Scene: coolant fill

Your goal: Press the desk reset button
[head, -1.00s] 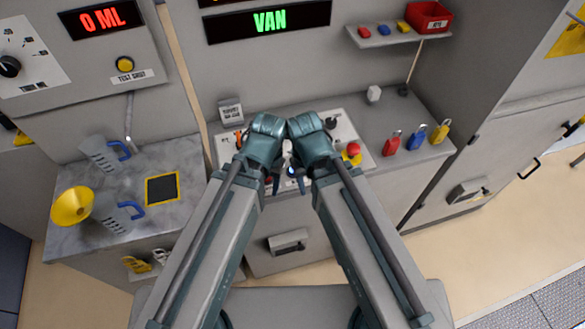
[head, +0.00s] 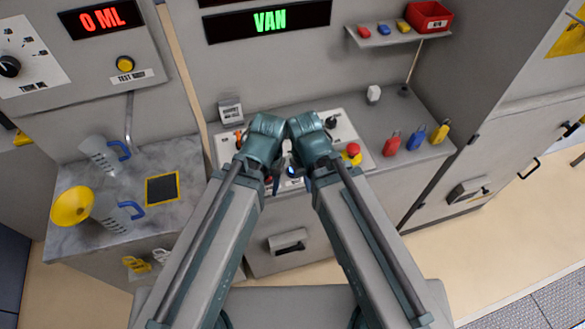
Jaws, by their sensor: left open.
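A white control panel (head: 224,150) lies on the desk, largely hidden by my two arms. A small blue button (head: 291,170) shows between my grippers; I cannot read any label on it. A red button on a yellow base (head: 352,152) stands at the panel's right. My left gripper (head: 272,182) is open over the middle of the panel, its fingers partly hidden by the arm. My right gripper (head: 304,180) is just right of it; its fingers are too hidden to tell their opening. I cannot tell whether either touches the panel.
Red, blue and yellow padlocks (head: 417,139) stand on the desk at right. A small shelf (head: 392,38) with a red bin (head: 430,15) hangs above. At left, a counter (head: 70,240) holds jugs (head: 105,154) and a yellow funnel (head: 72,206).

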